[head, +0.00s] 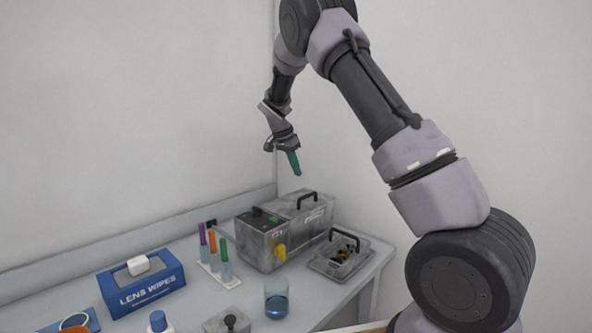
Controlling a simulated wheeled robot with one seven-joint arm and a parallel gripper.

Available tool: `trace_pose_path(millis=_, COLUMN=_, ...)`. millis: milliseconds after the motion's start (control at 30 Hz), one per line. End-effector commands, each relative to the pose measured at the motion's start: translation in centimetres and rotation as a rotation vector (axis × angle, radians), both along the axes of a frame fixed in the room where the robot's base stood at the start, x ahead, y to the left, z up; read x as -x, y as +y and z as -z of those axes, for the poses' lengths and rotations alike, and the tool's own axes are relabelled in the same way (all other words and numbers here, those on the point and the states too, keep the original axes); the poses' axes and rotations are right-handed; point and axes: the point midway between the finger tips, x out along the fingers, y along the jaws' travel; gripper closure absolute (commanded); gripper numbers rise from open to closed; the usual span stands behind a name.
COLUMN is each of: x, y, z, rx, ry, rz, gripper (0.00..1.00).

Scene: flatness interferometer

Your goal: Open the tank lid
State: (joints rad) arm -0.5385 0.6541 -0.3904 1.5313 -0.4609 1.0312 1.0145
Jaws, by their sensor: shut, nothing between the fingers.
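A grey metal tank unit (262,246) stands at the back of the table, with a control box on its left part and a yellow part on its front. A flat lid with a black arched handle (307,198) covers its right part and looks closed. My gripper (294,163) is above the tank, well apart from it, with its teal fingers pointing down. The fingers are together and hold nothing.
A rack with several coloured-cap tubes (224,270), a blue lens wipes box (146,291), and a beaker of blue liquid (277,306) stand left and in front. Walls close off the back.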

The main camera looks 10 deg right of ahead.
Motion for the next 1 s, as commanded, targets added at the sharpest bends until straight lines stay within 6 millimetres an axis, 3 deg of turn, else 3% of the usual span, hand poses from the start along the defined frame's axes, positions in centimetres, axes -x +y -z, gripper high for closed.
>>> trace_pose_path(millis=567, x=0.0, y=0.0, z=0.01, rx=0.0, ry=0.0, rz=0.0, gripper=1.0)
trace_pose_path(millis=700, x=0.0, y=0.0, z=0.01, rx=0.0, ry=0.0, rz=0.0, gripper=0.53)
trace_pose_path(millis=1000, x=0.0, y=0.03, z=-0.06, rx=0.0, ry=0.0, rz=0.0, gripper=0.53)
